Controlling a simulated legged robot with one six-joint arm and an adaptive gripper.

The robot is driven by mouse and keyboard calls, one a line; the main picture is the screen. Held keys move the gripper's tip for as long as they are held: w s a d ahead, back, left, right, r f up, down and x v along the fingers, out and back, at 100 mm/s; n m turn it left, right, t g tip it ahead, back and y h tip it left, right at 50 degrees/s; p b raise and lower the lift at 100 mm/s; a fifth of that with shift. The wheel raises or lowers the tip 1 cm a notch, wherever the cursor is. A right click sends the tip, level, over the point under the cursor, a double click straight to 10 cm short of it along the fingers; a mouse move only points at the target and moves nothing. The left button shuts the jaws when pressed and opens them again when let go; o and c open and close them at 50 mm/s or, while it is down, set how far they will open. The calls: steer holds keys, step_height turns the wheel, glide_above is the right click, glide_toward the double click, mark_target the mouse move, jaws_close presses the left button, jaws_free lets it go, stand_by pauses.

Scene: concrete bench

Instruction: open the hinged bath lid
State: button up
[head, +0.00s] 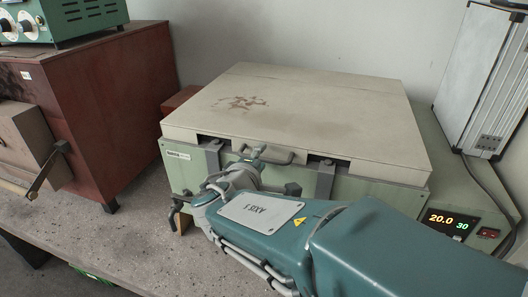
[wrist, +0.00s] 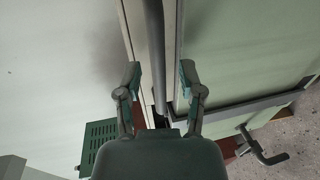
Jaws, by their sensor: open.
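The bath is a pale green box with a flat beige lid (head: 300,110), which lies shut and has a brown stain on top. A grey bar handle (head: 277,156) sits on the lid's front edge. My gripper (head: 250,157) is at the left part of this handle, in front of the lid. In the wrist view my gripper (wrist: 160,76) is open, with the handle bar (wrist: 156,45) running between its two fingers. Neither finger visibly touches the bar. My arm hides part of the bath's green front (head: 185,168).
Two dark straps (head: 325,181) cross the bath's front edge. A control panel with a lit display (head: 448,220) is at the right, beside a grey upright case (head: 485,75) with a cable. A red-brown cabinet (head: 110,100) stands left. The speckled bench (head: 125,235) is bare at front left.

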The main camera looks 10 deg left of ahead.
steer(key=c, duration=0.7)
steer(key=shift+s+a, duration=0.1)
steer(key=shift+r, duration=0.1)
